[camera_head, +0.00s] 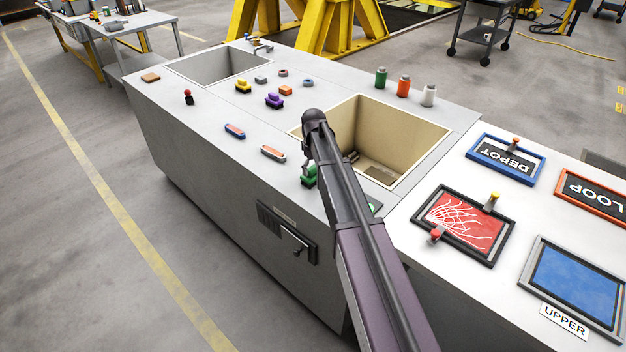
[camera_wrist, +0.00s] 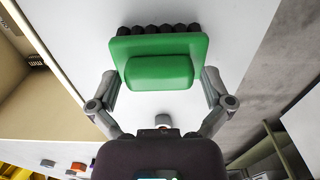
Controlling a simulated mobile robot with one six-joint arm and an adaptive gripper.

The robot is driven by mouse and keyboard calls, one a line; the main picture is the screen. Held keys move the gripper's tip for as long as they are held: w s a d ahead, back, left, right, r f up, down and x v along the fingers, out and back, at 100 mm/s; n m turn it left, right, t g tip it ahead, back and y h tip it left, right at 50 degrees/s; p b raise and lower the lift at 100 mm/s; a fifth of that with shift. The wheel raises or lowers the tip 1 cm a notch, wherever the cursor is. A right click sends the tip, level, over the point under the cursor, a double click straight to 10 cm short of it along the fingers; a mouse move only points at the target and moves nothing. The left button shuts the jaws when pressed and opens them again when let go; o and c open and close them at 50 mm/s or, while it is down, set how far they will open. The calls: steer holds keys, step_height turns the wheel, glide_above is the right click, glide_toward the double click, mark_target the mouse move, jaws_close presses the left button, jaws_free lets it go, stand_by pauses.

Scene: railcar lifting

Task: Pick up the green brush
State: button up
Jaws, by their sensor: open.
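The green brush (camera_wrist: 158,70) has a green block handle on a wider green plate with dark bristles along its far edge. In the head view the brush (camera_head: 308,181) is near the front edge of the grey workbench, partly hidden by my arm and gripper. My gripper (camera_head: 308,162) is right above it. In the wrist view my gripper (camera_wrist: 161,76) is open, with one finger at each side of the brush. I cannot tell whether the fingers touch it.
A deep beige bin (camera_head: 405,135) is sunk into the bench just right of my arm. Green, orange and white cylinders stand behind the bin.

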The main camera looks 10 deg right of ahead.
mark_target(313, 167)
stand_by(0.6)
steer(key=c, duration=1)
steer(key=shift+o, duration=0.2)
steer(key=shift+r, duration=0.15)
step_height(313, 167, up, 4)
steer(key=p, duration=0.4)
steer(key=s, duration=0.5)
steer(key=s+d, duration=0.1)
steer(key=s, duration=0.4)
steer(key=s+p, duration=0.1)
steer(key=s, duration=0.5)
steer(key=shift+d+r, duration=0.3)
